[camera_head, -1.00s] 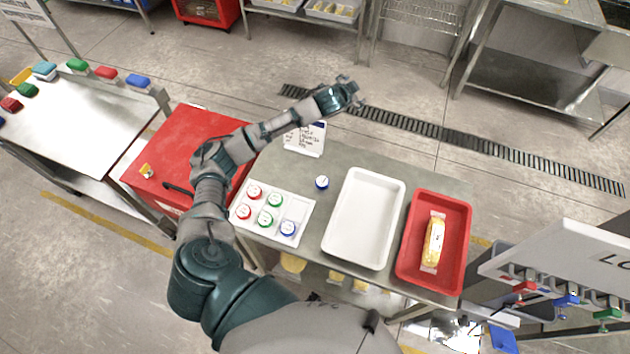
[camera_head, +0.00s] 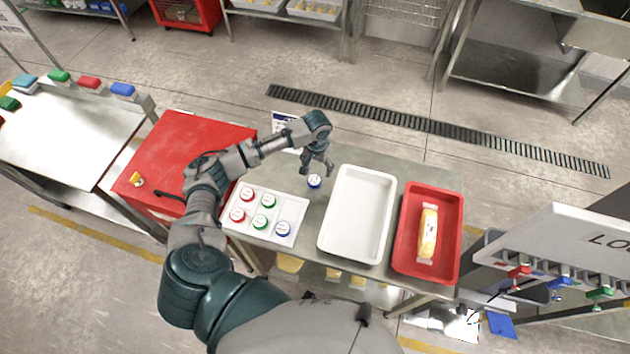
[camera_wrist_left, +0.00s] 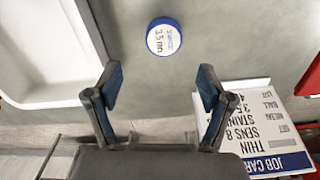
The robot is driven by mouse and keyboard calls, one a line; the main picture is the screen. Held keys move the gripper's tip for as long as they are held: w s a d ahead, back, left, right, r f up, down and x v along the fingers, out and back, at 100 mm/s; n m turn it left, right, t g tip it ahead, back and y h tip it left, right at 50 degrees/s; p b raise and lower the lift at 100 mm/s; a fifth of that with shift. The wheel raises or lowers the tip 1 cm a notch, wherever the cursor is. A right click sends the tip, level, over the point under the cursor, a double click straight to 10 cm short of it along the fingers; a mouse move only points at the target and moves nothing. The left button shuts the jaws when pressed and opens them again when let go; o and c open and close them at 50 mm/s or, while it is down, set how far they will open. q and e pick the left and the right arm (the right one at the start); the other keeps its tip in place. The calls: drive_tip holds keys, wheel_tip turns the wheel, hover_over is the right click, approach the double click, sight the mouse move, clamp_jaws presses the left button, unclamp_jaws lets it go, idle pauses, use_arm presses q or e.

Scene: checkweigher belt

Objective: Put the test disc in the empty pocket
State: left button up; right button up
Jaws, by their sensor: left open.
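The loose test disc (camera_head: 314,182), white-topped with a blue rim, lies flat on the steel table between the pocket tray and the white tray. It also shows in the left wrist view (camera_wrist_left: 164,37), beyond the fingertips and apart from them. The white pocket tray (camera_head: 233,231) holds red, green and blue discs; its back right pocket (camera_head: 289,207) is empty. My left gripper (camera_head: 318,170) points down above the table close to the loose disc. In the left wrist view its fingers (camera_wrist_left: 159,87) are spread with nothing between them. My right gripper is not in view.
A white tray (camera_head: 330,246) stands right of the disc, and a red tray (camera_head: 402,262) with a yellow packet (camera_head: 428,232) beyond it. A job card (camera_wrist_left: 240,130) stands behind the disc. A red case (camera_head: 190,145) is at the left.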

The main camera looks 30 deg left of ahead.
sight(314, 179)
use_arm(q)
drive_tip(key=f, duration=0.6)
drive_tip(key=shift+s+a, duration=0.35)
drive_tip(key=shift+s, duration=0.05)
drive_tip(key=shift+d+f, duration=0.1)
drive_tip(key=shift+f, duration=0.2)
drive_tip(key=shift+r, duration=0.1)
drive_tip(key=c, duration=1.3)
